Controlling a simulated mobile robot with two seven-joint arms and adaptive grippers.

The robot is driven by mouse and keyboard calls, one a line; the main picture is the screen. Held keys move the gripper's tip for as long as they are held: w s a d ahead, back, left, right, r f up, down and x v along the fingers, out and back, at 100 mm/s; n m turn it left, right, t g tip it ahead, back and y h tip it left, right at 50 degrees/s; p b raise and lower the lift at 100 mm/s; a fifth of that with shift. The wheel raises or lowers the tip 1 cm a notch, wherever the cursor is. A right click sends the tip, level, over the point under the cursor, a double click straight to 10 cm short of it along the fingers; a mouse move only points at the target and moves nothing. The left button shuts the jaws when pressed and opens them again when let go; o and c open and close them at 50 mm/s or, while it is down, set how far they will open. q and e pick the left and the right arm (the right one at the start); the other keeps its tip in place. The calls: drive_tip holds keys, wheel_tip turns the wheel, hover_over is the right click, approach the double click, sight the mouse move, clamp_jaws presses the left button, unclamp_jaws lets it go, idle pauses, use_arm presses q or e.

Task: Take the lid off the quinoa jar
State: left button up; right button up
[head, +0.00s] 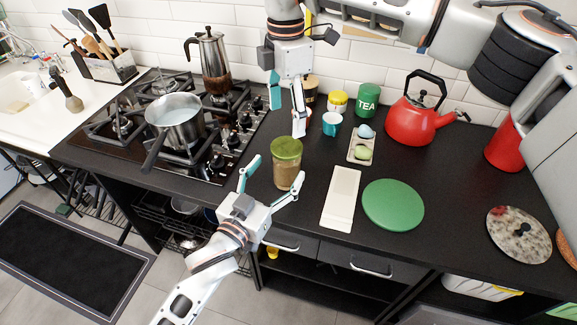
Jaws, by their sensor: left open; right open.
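The quinoa jar (286,178), clear glass with brownish contents, stands upright on the dark counter just right of the hob. Its green lid (287,147) sits on top. My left gripper (278,167) is open, with its fingers spread on either side of the jar's body in the picture; I cannot tell whether they touch it. My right gripper (287,120) is open and empty, pointing down above and behind the lid, apart from it in the picture.
A pot (176,115) and a moka pot (211,60) stand on the hob. Behind the jar are a teal cup (332,124), a tea tin (368,99) and a red kettle (418,121). A white tray (341,198) and a green round board (393,205) lie right of it.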

sight(287, 146)
use_arm(q)
drive_tip(key=shift+x, duration=2.95)
clamp_jaws()
use_arm(e)
drive_tip(key=m, duration=1.3)
drive_tip(key=shift+f+m, duration=0.3)
drive_tip(key=shift+f, duration=0.05)
use_arm(q)
drive_tip(key=shift+f, duration=0.1)
use_arm(e)
wheel_tip(287, 146, down, 7)
drive_tip(key=shift+f, duration=0.2)
